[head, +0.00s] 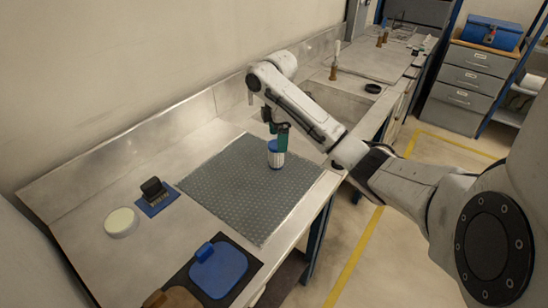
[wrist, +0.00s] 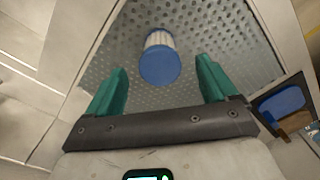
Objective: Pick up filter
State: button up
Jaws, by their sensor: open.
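The filter (head: 275,157) is a white, ribbed cylinder with blue ends. It stands upright on the grey dimpled mat (head: 237,195) in the head view. In the wrist view the filter (wrist: 160,58) shows its blue end toward the camera, ahead of the gap between the fingers. My gripper (head: 281,140) has green fingers and is just above and beside the filter in the head view. In the wrist view my gripper (wrist: 164,88) is open, with nothing between its fingers. Part of the filter is hidden behind a finger in the head view.
Left of the mat are a round white-topped disc (head: 121,222) and a small black device on a blue base (head: 157,205). A blue pad (head: 218,270) lies on a dark tray at the bench front. The mat around the filter is clear.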

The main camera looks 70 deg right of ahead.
aim_at(276, 154)
notch_tip(276, 154, down, 3)
jog(key=shift+r, duration=0.2)
jog(key=shift+w+a+f+p, duration=0.1)
jog(key=shift+w+f+p, duration=0.1)
jog(key=shift+f, duration=1.1)
jog(key=shift+w+f+p, duration=0.1)
jog(key=shift+f+p, duration=0.05)
jog(key=shift+f, duration=1.1)
jog(key=shift+c, duration=0.5)
jog(key=c, duration=1.1)
jog(key=shift+r, duration=0.1)
